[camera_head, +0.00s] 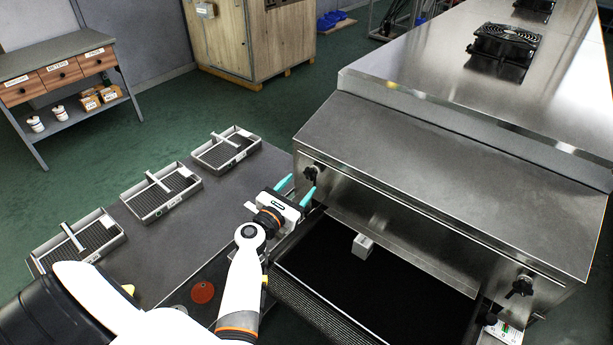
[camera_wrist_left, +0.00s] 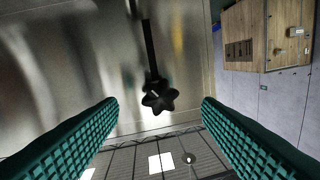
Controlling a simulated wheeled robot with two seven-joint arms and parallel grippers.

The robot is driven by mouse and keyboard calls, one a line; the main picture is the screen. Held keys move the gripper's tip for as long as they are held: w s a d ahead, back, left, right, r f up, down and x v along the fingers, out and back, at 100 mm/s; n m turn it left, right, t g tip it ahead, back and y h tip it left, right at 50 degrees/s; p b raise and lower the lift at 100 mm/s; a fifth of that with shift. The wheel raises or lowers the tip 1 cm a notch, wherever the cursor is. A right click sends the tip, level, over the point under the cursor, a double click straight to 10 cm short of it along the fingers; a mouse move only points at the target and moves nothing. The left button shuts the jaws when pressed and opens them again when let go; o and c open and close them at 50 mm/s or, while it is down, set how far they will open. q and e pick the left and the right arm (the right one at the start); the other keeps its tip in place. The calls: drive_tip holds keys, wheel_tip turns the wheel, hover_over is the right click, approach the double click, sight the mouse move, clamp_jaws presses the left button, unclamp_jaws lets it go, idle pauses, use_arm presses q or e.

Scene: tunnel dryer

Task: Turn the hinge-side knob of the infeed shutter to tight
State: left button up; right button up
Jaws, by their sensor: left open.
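A black star-shaped knob (camera_head: 310,173) sits at the left end of the steel front face (camera_head: 420,225) of the dryer's infeed. A second black knob (camera_head: 522,287) sits at the right end. I cannot tell from the pictures which one is hinge-side. My left gripper (camera_head: 296,190) is open and empty, with its teal fingers pointing at the left knob. In the left wrist view this knob (camera_wrist_left: 159,97) shows ahead, between the two fingers and apart from both. A black bar (camera_wrist_left: 150,48) runs up from it. My right gripper is not in view.
Several grey trays (camera_head: 160,192) lie on the dark table to the left. A drawer bench (camera_head: 58,70) and a wooden cabinet (camera_head: 250,45) stand behind.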

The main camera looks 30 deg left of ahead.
sight(308, 176)
use_arm(q)
drive_tip(key=shift+w+a, duration=0.1)
drive_tip(key=shift+w, duration=2.25)
drive_tip(key=c, duration=1)
